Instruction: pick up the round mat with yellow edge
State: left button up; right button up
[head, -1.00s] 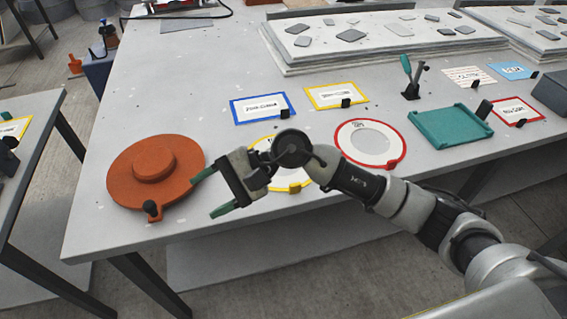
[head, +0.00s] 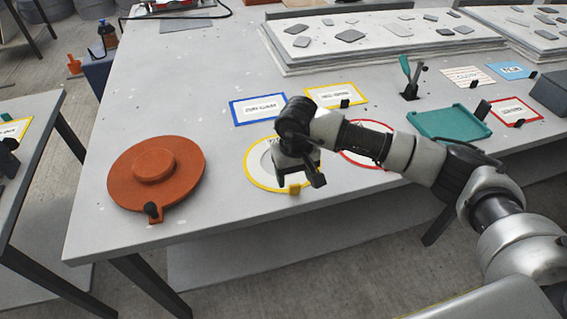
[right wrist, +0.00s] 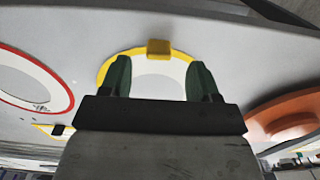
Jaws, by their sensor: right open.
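The round mat with yellow edge (head: 249,174) lies flat on the grey table, white inside, with a yellow tab (head: 294,188) at its near side. My right gripper (head: 299,180) hangs over the mat's right part and hides some of it. In the right wrist view the open green fingers (right wrist: 157,74) stand on either side of the mat's tab side, with the yellow tab (right wrist: 158,47) between and beyond them. Nothing is between the fingers; I cannot tell their height above the mat. My left gripper is not in view.
An orange round mould (head: 125,181) lies left of the mat. A red-edged round mat (head: 366,162) lies right, partly behind my arm. Blue-framed (head: 236,113) and yellow-framed (head: 318,95) cards lie behind. A teal tray (head: 448,124) is further right.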

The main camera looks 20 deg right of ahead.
aim_at(295, 186)
jog(key=f, duration=0.2)
jog(key=f+p, duration=0.1)
jog(key=shift+s+d+f, duration=0.1)
jog(key=shift+s+f, duration=0.15)
jog(key=shift+f, duration=0.65)
jog(key=c, duration=1)
jog(key=shift+r, duration=0.2)
